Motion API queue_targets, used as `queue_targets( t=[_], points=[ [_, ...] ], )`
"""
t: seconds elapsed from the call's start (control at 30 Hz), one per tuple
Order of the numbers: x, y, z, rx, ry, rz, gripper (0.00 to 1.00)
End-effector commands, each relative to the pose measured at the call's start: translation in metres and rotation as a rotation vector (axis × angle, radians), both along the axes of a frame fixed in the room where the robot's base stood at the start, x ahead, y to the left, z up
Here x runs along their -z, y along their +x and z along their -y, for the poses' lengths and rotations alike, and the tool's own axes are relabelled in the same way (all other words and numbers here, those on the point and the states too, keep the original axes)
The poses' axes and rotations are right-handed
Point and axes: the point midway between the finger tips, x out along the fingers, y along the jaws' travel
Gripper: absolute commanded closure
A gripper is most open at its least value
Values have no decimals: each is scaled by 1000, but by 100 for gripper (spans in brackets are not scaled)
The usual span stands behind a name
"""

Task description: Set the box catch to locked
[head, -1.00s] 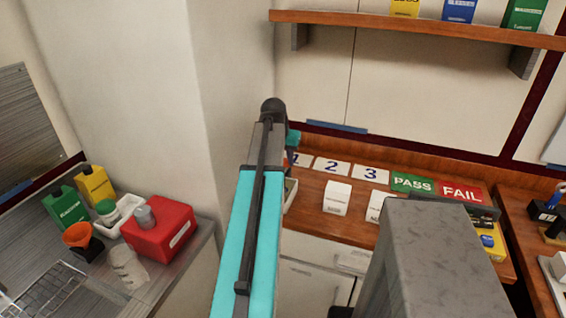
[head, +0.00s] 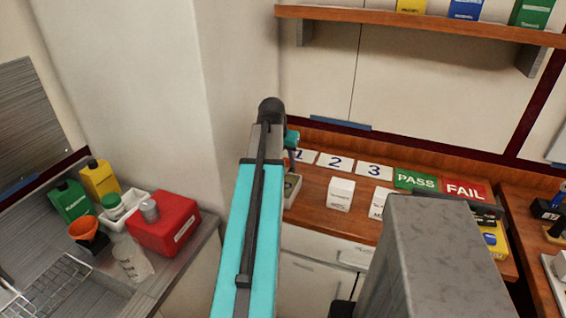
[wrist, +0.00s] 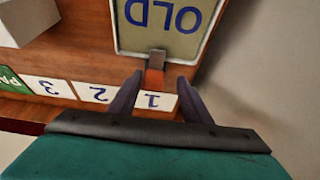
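In the wrist view, a box with a grey-green rim (wrist: 121,40) shows at the top. Its pale face carries upside-down dark letters reading "OLD", cut off by the frame. A small catch with a grey upper part and an orange-brown tab (wrist: 154,77) sits at the middle of its near edge. I cannot tell which setting the catch is in. My gripper (wrist: 160,75) is open and empty, with one dark finger on each side of the tab and apart from it. In the head view the box (head: 292,188) is mostly hidden behind my arm.
Number cards 1, 2 and 3 (head: 374,169), a green PASS card (head: 416,179) and a red FAIL card (head: 465,191) lie along the back of the wooden counter. White boxes (head: 340,194) stand before them. A red container (head: 165,225) is on the left-hand bench.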

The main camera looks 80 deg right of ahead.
Motion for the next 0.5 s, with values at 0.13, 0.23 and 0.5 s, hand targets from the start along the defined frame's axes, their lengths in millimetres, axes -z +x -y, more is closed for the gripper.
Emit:
queue_targets(
  t=[0.13, 0.23, 0.5],
  points=[
    [0, -2, 0, 3, 0, -2, 56],
    [0, -3, 0, 3, 0, -3, 56],
    [-8, -3, -3, 5, -1, -4, 56]
  ],
)
